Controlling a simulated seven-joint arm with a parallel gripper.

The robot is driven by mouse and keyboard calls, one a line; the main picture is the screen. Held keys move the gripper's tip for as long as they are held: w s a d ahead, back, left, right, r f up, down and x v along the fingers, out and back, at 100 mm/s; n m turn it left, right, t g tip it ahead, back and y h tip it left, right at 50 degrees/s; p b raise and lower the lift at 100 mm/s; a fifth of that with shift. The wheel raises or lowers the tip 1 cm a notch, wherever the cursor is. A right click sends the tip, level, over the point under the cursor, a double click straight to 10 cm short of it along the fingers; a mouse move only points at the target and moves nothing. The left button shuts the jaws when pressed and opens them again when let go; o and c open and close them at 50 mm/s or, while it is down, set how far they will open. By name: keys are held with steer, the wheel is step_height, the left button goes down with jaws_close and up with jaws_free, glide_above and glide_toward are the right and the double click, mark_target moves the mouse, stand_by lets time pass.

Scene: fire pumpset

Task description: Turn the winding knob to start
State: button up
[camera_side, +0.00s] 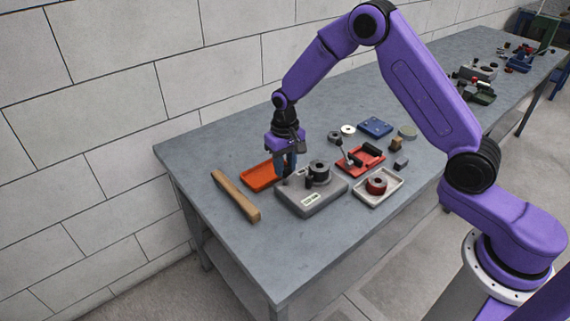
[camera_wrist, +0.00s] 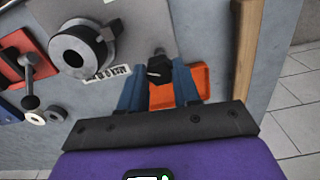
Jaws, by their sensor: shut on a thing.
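A grey pump unit (camera_side: 318,203) sits near the front edge of the bench, and its flat top also shows in the wrist view (camera_wrist: 135,30). A small black knob (camera_wrist: 159,68) is at the unit's end. My gripper (camera_side: 288,168) points down at this end, its blue fingers on either side of the small knob and shut on it. In the side view the fingers largely hide the knob.
An orange tray (camera_side: 261,175) lies behind the gripper, and a wooden bar (camera_side: 236,195) lies to the left. A red lever unit (camera_side: 361,161) and a pale tray (camera_side: 391,190) holding a red ring stand to the right. The front left bench is clear.

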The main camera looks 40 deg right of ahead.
mark_target(285, 168)
steer(key=n, duration=0.6)
steer(key=shift+n, duration=0.3)
steer(key=n, duration=1)
steer(key=shift+n, duration=0.4)
steer(key=n, duration=0.5)
steer(key=shift+r, duration=0.1)
steer(key=shift+n, duration=0.4)
steer(key=o, duration=1.1)
steer(key=shift+c, duration=0.2)
step_height(285, 168, up, 17)
steer(key=shift+r, duration=0.2)
